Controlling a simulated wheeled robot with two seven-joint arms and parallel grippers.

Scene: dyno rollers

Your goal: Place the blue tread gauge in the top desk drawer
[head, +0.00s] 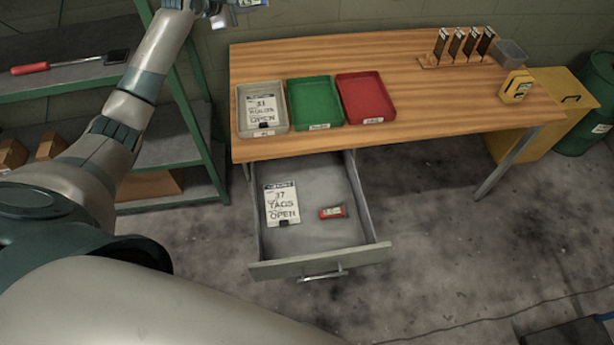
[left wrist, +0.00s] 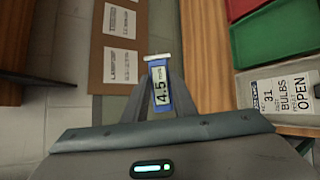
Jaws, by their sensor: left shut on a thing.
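The blue tread gauge (left wrist: 159,78), with a label reading 4.5 mm, is between the fingers of my left gripper (left wrist: 160,103), which is shut on it. In the head view the left gripper (head: 222,16) is at the top edge, raised behind the desk's left back corner, and mostly cut off. The gauge (head: 252,3) just shows beside it. The top desk drawer (head: 310,238) is pulled open below the desk front. It holds a white card (head: 282,203) reading 37 TAGS OPEN and a small red item (head: 332,212). My right gripper is not in view.
The wooden desk (head: 430,95) carries a grey tray (head: 280,127) with a card, a green tray (head: 315,103) and a red tray (head: 365,97). A gauge rack (head: 460,48) and a yellow device (head: 516,87) stand at right. Green shelving (head: 195,110) stands left. The drawer's right front is bare.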

